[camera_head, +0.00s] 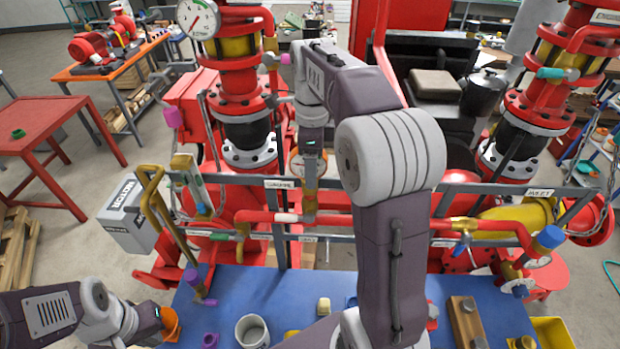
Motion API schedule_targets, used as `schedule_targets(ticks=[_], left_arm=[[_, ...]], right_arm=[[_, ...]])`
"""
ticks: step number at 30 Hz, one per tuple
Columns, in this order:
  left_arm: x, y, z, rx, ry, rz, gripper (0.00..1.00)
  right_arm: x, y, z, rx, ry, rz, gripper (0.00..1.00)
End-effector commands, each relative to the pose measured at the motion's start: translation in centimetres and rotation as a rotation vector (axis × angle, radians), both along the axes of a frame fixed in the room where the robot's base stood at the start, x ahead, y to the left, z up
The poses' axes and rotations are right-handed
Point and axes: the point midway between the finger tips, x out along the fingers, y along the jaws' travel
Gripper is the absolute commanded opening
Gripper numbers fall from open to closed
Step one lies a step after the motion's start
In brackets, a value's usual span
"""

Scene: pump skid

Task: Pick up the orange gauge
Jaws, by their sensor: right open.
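An orange-rimmed round gauge (295,162) with a pale face shows in the head view, just behind my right wrist on the pump skid, partly hidden by it. My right gripper (310,203) points down from the wrist in front of the red pipework, beside and below the gauge. It is open; its fingers are small in view and I cannot tell whether they touch anything. My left gripper (160,322) is low at the left edge of the blue bench, right by an orange rounded object (171,324). Its fingers are hidden, so I cannot tell if it holds that object.
The blue bench top (255,292) carries a grey cup (252,332), a purple ring (210,340) and a wooden block (467,322). Grey rails and red pipes cross behind it. A larger white dial (198,18) stands upper left. A yellow bin (553,332) is at lower right.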

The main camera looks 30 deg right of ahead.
Motion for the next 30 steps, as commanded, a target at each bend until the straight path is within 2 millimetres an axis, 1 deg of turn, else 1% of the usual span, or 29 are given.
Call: schedule_targets(ticks=[1, 2, 3, 5, 6, 14, 17, 20, 25, 28, 30], left_arm=[[0.0, 0.0, 0.0, 0.0, 0.0, 0.0, 0.0], [0.0, 0.0, 0.0, 0.0, 0.0, 0.0, 0.0], [0.0, 0.0, 0.0, 0.0, 0.0, 0.0, 0.0], [0.0, 0.0, 0.0, 0.0, 0.0, 0.0, 0.0], [0.0, 0.0, 0.0, 0.0, 0.0, 0.0, 0.0], [0.0, 0.0, 0.0, 0.0, 0.0, 0.0, 0.0], [0.0, 0.0, 0.0, 0.0, 0.0, 0.0, 0.0], [0.0, 0.0, -0.1, 0.0, 0.0, 0.0, 0.0], [0.0, 0.0, -0.2, 0.0, 0.0, 0.0, 0.0], [0.0, 0.0, -1.0, 0.0, 0.0, 0.0, 0.0], [0.0, 0.0, -1.3, 0.0, 0.0, 0.0, 0.0]], right_arm=[[0.0, 0.0, 0.0, 0.0, 0.0, 0.0, 0.48], [0.0, 0.0, 0.0, 0.0, 0.0, 0.0, 0.4], [0.0, 0.0, 0.0, 0.0, 0.0, 0.0, 0.29], [0.0, 0.0, 0.0, 0.0, 0.0, 0.0, 0.12], [0.0, 0.0, 0.0, 0.0, 0.0, 0.0, 0.01], [0.0, 0.0, 0.1, -0.001, 0.0, 0.0, 0.0], [0.1, 0.0, 0.4, -0.002, -0.003, 0.0, 0.0], [0.1, -0.1, 1.3, -0.001, -0.004, 0.0, 0.0], [0.1, 0.0, 4.1, -0.002, -0.005, 0.0, 0.0], [-1.5, -1.5, 5.1, -0.002, -0.005, -0.006, 0.0], [-2.7, -2.6, 6.1, -0.002, -0.006, -0.006, 0.0]])
